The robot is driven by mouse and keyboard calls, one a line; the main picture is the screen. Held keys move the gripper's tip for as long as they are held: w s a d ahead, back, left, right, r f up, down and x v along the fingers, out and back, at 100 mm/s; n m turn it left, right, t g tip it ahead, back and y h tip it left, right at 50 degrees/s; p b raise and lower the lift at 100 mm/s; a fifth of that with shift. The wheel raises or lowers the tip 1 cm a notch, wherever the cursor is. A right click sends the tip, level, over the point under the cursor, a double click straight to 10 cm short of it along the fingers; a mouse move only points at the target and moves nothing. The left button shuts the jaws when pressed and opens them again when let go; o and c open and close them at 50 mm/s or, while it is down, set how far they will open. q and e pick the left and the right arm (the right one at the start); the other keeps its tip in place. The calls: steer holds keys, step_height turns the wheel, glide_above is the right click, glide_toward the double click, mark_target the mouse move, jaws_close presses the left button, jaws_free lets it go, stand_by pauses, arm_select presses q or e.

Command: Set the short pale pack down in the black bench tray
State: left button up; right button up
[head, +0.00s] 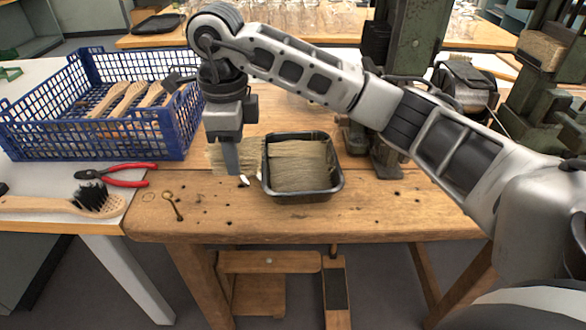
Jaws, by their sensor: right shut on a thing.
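My right gripper (234,170) hangs down at the left of the black bench tray, its arm reaching in from the right. It is shut on a short pale pack (250,156) of bristle fibre, which shows on both sides of the fingers. The pack is just left of the tray's left wall, close to the bench top; I cannot tell whether it touches the bench. The black bench tray (300,196) stands on the wooden bench and holds pale bristle material (299,165). My left gripper is out of view.
A blue crate (95,140) with wooden brush bodies stands at the left. Red-handled pliers (125,176), a dark-bristled brush (90,200) and a small brass-coloured tool (173,206) lie in front of it. A green machine (390,140) stands behind right. The bench (380,215) right of the tray is clear.

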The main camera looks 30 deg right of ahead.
steer(key=d+f+p, duration=0.1)
steer(key=d+f, duration=0.3)
steer(key=d, duration=0.6)
glide_toward(301, 188)
steer(key=shift+s+a+f, duration=0.15)
steer(key=shift+a+f, duration=0.45)
steer(key=shift+a, duration=0.05)
steer(key=shift+d+f, duration=0.55)
steer(key=shift+f, duration=0.15)
steer(key=shift+d+f+p, duration=0.1)
steer(key=shift+f+p, duration=0.25)
steer(key=shift+f, duration=1.3)
steer(key=shift+f, duration=0.2)
steer(key=o, duration=1)
steer(key=shift+r, duration=0.2)
